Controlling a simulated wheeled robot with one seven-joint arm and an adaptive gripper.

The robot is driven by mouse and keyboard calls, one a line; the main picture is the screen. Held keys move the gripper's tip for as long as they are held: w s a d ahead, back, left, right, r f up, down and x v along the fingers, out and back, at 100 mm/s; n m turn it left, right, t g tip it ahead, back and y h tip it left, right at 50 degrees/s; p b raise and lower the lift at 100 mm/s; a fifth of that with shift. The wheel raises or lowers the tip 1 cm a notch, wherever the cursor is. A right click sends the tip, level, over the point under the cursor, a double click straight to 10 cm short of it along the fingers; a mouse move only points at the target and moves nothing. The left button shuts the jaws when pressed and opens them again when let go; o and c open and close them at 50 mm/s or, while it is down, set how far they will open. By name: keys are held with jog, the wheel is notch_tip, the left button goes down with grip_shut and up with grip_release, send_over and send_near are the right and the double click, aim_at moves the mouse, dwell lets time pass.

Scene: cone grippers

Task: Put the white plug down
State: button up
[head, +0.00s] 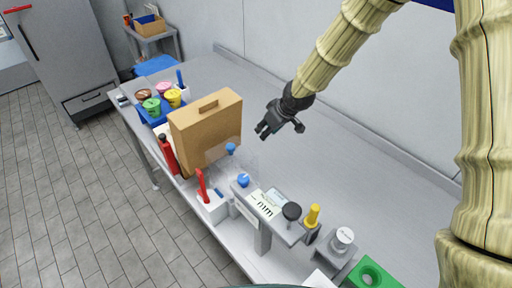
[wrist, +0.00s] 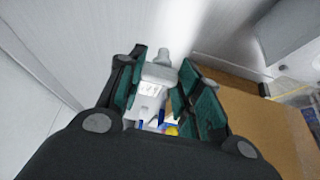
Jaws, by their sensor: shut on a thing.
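My gripper (head: 265,130) is above the grey table, right of the brown case, with its fingers pointing down and left. In the wrist view, its green-lined fingers (wrist: 160,82) are shut on the white plug (wrist: 158,70), a pale piece with a narrower stub on top. The plug is held between the fingertips and cannot be made out at the gripper in the head view.
The brown case (head: 205,130) stands upright left of my gripper. A row of fixtures lines the front edge, with a black knob (head: 291,211), a yellow plug (head: 312,215), a white-topped piece (head: 343,237) and a green block (head: 385,279). The table behind them (head: 350,170) is clear.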

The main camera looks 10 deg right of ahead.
jog(key=f, duration=0.1)
jog(key=f+p, duration=0.1)
jog(key=f, duration=0.2)
jog(key=shift+w+a+f, duration=0.15)
jog(key=shift+a, duration=0.1)
jog(key=shift+d+f+p, duration=0.1)
jog(key=shift+f+p, duration=0.25)
jog(key=shift+f, duration=0.5)
jog(key=shift+f+p, duration=0.65)
jog(key=shift+f, duration=1.35)
jog(key=o, duration=0.8)
jog(key=shift+c, duration=0.2)
